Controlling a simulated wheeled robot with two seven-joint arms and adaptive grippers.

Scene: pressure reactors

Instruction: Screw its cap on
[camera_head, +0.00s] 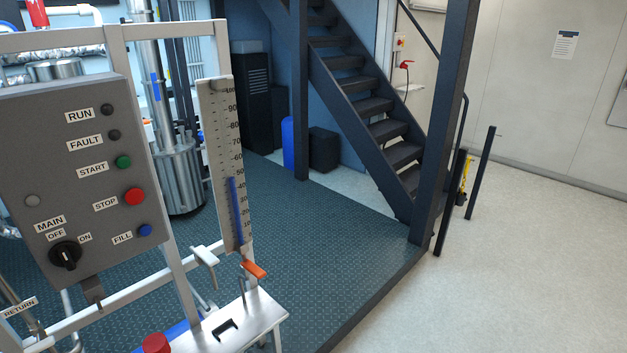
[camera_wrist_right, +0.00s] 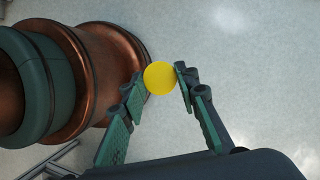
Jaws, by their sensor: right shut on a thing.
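A round yellow cap (camera_wrist_right: 160,78) sits between the fingertips of my right gripper (camera_wrist_right: 160,80) in the right wrist view. The gripper is shut on it, one finger on each side, with pale floor behind. The cap shows as a plain disc, and its other side is hidden. Neither of my grippers shows in the head view. I cannot tell which container the cap belongs to.
In the head view a grey control panel (camera_head: 80,170) on a metal frame stands at the left, beside a level gauge (camera_head: 222,165). A small steel table (camera_head: 262,310) stands below. Stairs (camera_head: 370,105) rise behind. Pale floor (camera_head: 520,270) is clear at right.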

